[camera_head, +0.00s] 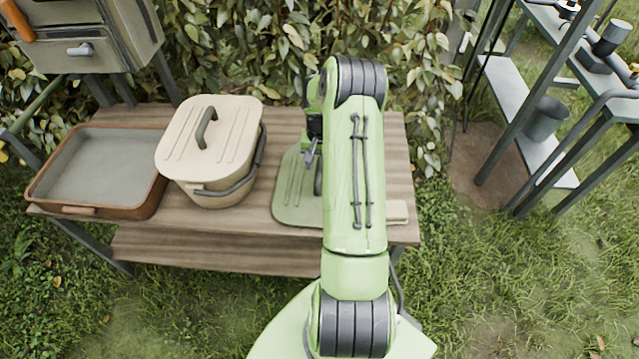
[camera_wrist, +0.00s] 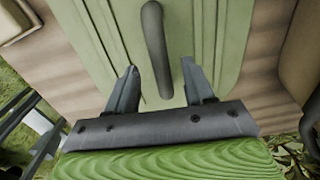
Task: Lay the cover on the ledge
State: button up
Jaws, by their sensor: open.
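A flat green cover (camera_head: 296,192) with raised ribs lies on the wooden bench top (camera_head: 262,223), partly hidden behind my arm. In the wrist view the same cover (camera_wrist: 222,40) fills the middle, with a dark curved handle (camera_wrist: 156,45) standing up from it. My gripper (camera_wrist: 160,72) is open. Its two fingers are on either side of the near end of the handle, with gaps between. In the head view my gripper (camera_head: 311,155) is over the cover, largely hidden by my arm.
A beige bin (camera_head: 213,195) with a handled lid (camera_head: 228,118) stands left of the cover. A brown-rimmed tray (camera_head: 150,200) is at the bench's left. A small pale block (camera_head: 398,212) lies at the right front. A metal shelf (camera_head: 520,105) stands right; foliage is behind.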

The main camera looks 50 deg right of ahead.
notch_tip(320, 180, down, 2)
jog(key=shift+w+f, duration=0.1)
jog(key=shift+f, duration=0.1)
jog(key=shift+r, duration=0.15)
jog(key=shift+c, duration=0.6)
grip_shut()
jog(key=shift+r, duration=0.15)
